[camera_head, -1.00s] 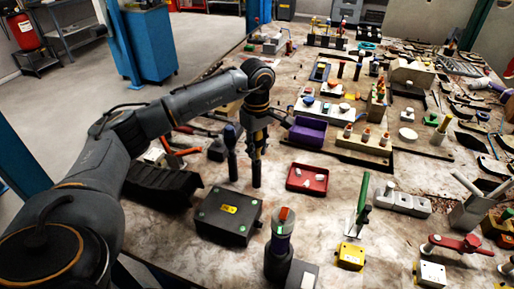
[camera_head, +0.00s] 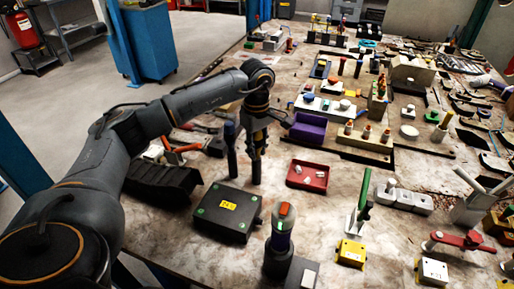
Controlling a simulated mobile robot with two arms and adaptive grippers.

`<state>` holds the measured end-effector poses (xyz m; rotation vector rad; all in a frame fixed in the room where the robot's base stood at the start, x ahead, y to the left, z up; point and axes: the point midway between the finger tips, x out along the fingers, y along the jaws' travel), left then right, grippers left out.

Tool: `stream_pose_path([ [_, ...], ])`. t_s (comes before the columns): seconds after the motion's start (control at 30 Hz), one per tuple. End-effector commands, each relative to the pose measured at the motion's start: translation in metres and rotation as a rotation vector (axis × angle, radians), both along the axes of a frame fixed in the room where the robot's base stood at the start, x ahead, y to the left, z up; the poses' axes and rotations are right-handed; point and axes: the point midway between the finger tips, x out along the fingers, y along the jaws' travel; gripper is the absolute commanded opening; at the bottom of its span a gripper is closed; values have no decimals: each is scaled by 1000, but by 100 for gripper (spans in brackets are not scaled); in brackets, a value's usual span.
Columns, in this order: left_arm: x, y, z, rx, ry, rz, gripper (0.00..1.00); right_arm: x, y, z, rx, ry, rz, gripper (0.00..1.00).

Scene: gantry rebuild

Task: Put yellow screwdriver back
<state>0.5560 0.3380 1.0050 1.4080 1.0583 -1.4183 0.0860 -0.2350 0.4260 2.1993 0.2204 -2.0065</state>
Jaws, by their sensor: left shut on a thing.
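My left gripper (camera_head: 256,178) points straight down over the middle left of the bench. It is shut on a slim thing that its dark fingers mostly hide. Small yellowish marks show low on the gripper, but I cannot tell whether they belong to a yellow screwdriver. A dark upright tool with a blue top (camera_head: 230,148) stands just left of the gripper. I cannot make out a yellow screwdriver anywhere else for certain. My right gripper is not in view.
A black box with a yellow label (camera_head: 224,213) lies in front of the gripper. A red tray (camera_head: 305,186) and a purple bin (camera_head: 308,127) are to its right. An orange-topped upright object (camera_head: 281,232) stands nearer. The bench's right side is crowded; bare patches lie around the red tray.

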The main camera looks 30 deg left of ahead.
Motion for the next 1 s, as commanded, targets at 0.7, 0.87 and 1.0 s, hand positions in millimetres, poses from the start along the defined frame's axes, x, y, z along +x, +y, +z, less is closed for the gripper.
stream_pose_path([
  [0.7,0,0,1,0,-1,0,53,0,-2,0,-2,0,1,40],
  [0.87,1,0,20,-1,-4,1,53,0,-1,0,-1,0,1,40],
  [1.0,1,0,50,0,-5,1,53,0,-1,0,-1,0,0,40],
])
